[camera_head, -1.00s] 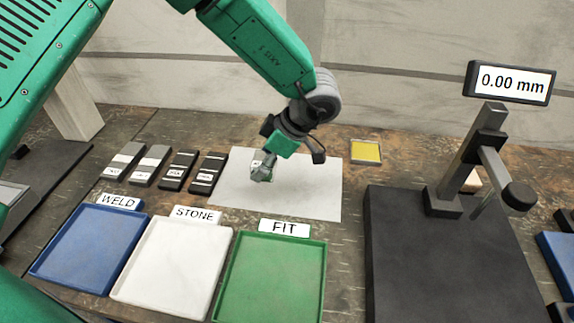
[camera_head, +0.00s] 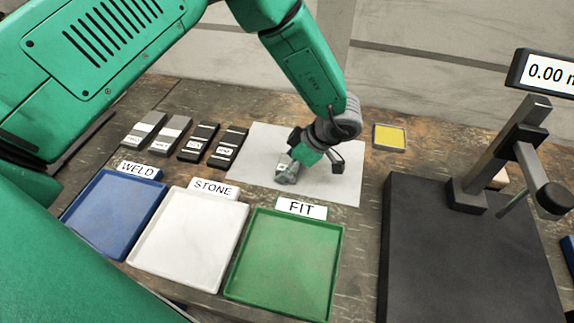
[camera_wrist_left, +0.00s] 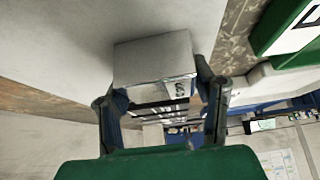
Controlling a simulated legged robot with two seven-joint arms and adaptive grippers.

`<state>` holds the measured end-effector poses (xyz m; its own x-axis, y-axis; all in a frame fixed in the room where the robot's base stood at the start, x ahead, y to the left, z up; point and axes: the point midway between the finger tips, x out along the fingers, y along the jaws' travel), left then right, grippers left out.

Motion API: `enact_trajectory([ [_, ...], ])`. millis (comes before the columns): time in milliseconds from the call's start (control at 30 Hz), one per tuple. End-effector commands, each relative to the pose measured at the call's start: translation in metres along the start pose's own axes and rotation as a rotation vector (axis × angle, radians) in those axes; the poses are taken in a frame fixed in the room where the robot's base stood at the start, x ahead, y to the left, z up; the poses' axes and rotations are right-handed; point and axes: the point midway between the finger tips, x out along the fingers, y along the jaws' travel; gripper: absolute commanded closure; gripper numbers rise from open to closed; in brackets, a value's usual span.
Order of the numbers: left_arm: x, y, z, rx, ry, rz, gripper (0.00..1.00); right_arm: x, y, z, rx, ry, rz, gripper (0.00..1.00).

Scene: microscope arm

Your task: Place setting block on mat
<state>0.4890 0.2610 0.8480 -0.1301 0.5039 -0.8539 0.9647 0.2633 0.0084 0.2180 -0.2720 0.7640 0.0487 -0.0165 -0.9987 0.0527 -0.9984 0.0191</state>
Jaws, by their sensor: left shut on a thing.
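My left gripper (camera_head: 308,163) reaches down over the pale grey mat (camera_head: 262,140) and is shut on a small grey metal setting block (camera_head: 286,173). In the left wrist view the block (camera_wrist_left: 153,57) sits between the two dark fingers (camera_wrist_left: 165,95), with printed marking on one side face. The mat (camera_wrist_left: 70,30) fills much of the upper left there. The block is over the mat; whether its underside touches the mat I cannot tell. My right gripper is not in view.
Several labelled grey and black blocks (camera_head: 203,141) lie left of the mat. Blue WELD (camera_head: 115,210), white STONE (camera_head: 188,240) and green FIT (camera_head: 285,262) trays stand in front. A yellow square (camera_head: 390,137) lies right of the mat; a dark gauge stand (camera_head: 460,250) stands further right.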

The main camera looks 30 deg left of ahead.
Motion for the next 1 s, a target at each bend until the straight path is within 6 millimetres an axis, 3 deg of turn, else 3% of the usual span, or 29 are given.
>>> enact_trajectory([
  [333,0.001,0.001,0.004,-0.001,-0.002,0.003,1.00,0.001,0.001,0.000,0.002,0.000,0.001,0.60],
  [367,0.003,0.000,0.004,0.000,-0.004,0.002,0.42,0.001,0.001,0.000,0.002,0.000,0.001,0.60],
  [400,0.003,0.000,0.003,0.000,-0.005,0.002,0.28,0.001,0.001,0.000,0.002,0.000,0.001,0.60],
  [767,0.002,0.001,0.000,0.001,-0.007,0.001,0.28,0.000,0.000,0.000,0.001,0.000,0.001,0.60],
  [867,-0.009,0.001,0.002,-0.001,-0.005,0.002,0.28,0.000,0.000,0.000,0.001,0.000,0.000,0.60],
  [1000,-0.037,0.001,0.004,-0.001,-0.004,0.006,0.28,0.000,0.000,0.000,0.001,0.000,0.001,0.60],
])
